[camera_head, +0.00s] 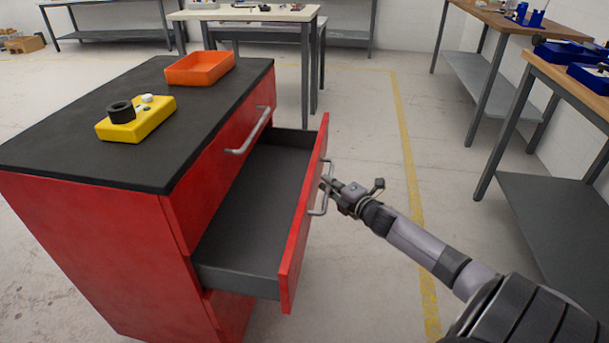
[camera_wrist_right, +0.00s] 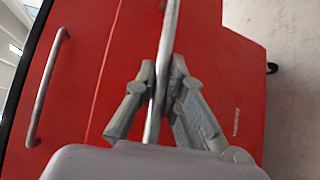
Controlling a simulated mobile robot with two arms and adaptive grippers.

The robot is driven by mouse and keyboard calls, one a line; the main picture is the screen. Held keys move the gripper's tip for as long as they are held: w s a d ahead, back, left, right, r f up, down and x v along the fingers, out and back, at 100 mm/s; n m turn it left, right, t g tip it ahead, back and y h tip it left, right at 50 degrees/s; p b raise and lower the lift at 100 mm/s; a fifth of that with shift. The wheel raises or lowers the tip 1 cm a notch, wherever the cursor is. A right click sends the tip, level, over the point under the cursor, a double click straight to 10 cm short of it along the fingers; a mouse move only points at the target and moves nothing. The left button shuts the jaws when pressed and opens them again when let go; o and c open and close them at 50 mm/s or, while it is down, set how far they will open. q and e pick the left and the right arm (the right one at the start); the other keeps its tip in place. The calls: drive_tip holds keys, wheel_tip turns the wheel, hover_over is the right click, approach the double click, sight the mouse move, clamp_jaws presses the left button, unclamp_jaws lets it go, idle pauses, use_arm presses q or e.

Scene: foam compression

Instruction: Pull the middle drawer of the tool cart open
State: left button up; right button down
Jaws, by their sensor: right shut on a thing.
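The red tool cart (camera_head: 90,245) stands at the left in the head view, with a dark top. Its middle drawer (camera_head: 305,215) is pulled well out, and its grey inside looks empty. The drawer's metal handle (camera_head: 322,203) is on the red front. My right gripper (camera_head: 328,186) is at this handle, shut on its bar. In the right wrist view the handle (camera_wrist_right: 166,50) passes between the two fingers of the right gripper (camera_wrist_right: 158,90). The upper drawer is closed, and its handle (camera_head: 250,131) also shows in the wrist view (camera_wrist_right: 47,88). My left gripper is not in view.
On the cart top (camera_head: 75,135) are an orange tray (camera_head: 200,68) and a yellow block (camera_head: 136,120) with a black ring and a white piece. Workbenches (camera_head: 560,70) stand at the right and back. The floor (camera_head: 370,130) right of the drawer is clear.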

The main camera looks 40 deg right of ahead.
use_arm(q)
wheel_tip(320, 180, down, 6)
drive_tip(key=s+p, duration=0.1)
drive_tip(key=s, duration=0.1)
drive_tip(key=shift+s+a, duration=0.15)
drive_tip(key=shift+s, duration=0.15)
use_arm(e)
drive_tip(key=s+d, duration=0.5)
drive_tip(key=s, duration=0.1)
drive_tip(key=shift+d, duration=0.1)
drive_tip(key=c, duration=1.7)
unclamp_jaws()
drive_tip(key=shift+o, duration=0.2)
drive_tip(key=shift+s, duration=0.15)
drive_tip(key=s+a+r, duration=0.1)
drive_tip(key=s, duration=1)
drive_tip(key=shift+s+r, duration=0.3)
